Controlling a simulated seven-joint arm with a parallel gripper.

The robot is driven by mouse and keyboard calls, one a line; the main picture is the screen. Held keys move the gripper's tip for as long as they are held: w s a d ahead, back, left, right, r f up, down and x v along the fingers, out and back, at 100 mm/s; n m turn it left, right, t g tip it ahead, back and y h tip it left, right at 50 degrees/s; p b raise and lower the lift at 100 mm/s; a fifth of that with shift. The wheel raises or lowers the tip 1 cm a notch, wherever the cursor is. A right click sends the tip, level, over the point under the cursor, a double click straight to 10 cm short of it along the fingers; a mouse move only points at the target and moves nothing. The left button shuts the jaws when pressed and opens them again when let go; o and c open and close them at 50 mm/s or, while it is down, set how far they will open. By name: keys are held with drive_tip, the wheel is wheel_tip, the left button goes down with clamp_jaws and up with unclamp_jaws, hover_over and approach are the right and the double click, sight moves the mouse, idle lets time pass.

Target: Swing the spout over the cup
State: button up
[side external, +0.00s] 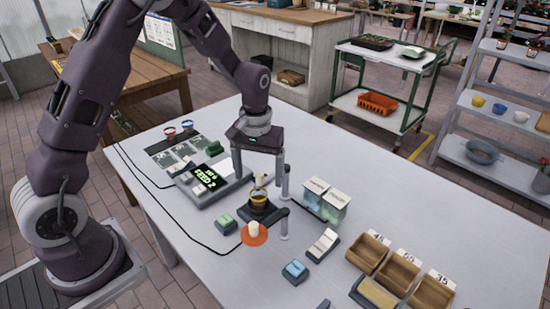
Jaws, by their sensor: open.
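My gripper (259,176) points down over the middle of the white table, its two fingers apart with a gap between them. Below and between the fingers is a small cup-like piece (259,194), yellowish with a pale top, on a dark base (263,212). Contact between fingers and objects is not clear.
A scale-like device with a lit display (208,175) stands left. Green (227,222) and blue (295,270) blocks and a white-topped switch (323,244) are in front. Labelled clear containers (325,203) stand right. Wooden bins (398,270) fill the front right. The table's far right is clear.

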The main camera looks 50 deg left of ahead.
drive_tip(key=shift+r, duration=3.45)
drive_tip(key=shift+s+r, duration=0.1)
drive_tip(key=shift+r, duration=0.3)
drive_tip(key=s+d+r+m+t, duration=0.2)
drive_tip(key=s+r, duration=0.4)
drive_tip(key=s, duration=0.1)
drive_tip(key=s+d+r+m+t, duration=0.2)
drive_tip(key=s+r, duration=0.5)
drive_tip(key=s, duration=0.1)
drive_tip(key=s+m+t, duration=0.1)
drive_tip(key=s+m, duration=0.1)
drive_tip(key=s, duration=0.7)
drive_tip(key=shift+d+f+t, duration=0.2)
drive_tip(key=shift+d+t, duration=0.05)
drive_tip(key=shift+t, duration=0.05)
